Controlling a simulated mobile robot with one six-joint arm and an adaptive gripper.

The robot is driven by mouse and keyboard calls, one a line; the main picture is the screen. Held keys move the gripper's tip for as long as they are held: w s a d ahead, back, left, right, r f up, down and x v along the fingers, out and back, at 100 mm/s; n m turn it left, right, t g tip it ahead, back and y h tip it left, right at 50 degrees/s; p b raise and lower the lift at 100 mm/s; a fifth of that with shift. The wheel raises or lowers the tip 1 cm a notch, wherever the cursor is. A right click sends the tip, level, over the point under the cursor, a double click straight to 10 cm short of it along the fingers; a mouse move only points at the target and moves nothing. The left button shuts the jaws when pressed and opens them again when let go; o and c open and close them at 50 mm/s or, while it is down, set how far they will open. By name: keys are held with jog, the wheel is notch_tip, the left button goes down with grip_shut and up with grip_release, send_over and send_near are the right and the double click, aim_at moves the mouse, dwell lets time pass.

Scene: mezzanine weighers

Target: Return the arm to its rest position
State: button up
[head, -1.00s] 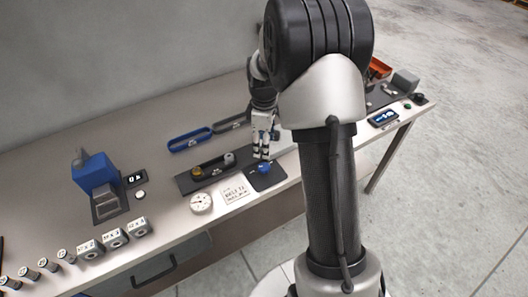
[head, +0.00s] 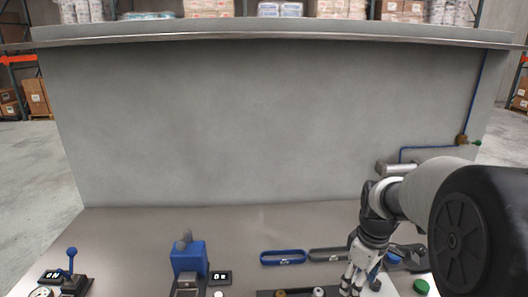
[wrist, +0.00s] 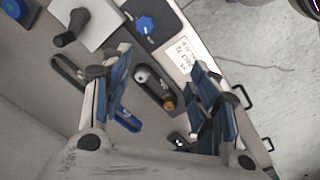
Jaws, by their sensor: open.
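My gripper (head: 356,284) is at the lower right of the head view, above the bench, with its fingers pointing down. In the wrist view my gripper (wrist: 162,66) is open, its two blue-padded fingers apart with nothing held between them. Between the fingers, below, lies a dark tray (wrist: 149,89) with a grey and a yellow knob. My arm comes in from the right side of the head view and hides part of the bench there.
A blue oval ring (head: 283,258) and a blue device (head: 188,258) are on the bench. A blue lever (head: 70,262) stands at the left. A blue knob (wrist: 146,24) shows in the wrist view. A tall grey panel (head: 250,120) rises behind.

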jog(key=s+a+r+m+t, duration=0.1)
jog(key=s+a+r+m, duration=0.15)
jog(key=s+r, duration=0.3)
jog(key=s+a+r+m+t, duration=0.1)
jog(key=s+a+r+m, duration=0.1)
jog(key=s+a+r, duration=0.3)
jog(key=s+a+m+t, duration=0.1)
jog(key=s+a+m, duration=0.2)
jog(key=s, duration=0.9)
jog(key=shift+s+f+t, duration=0.2)
jog(key=shift+f+t, duration=0.05)
jog(key=shift+t, duration=0.05)
jog(key=shift+m, duration=0.25)
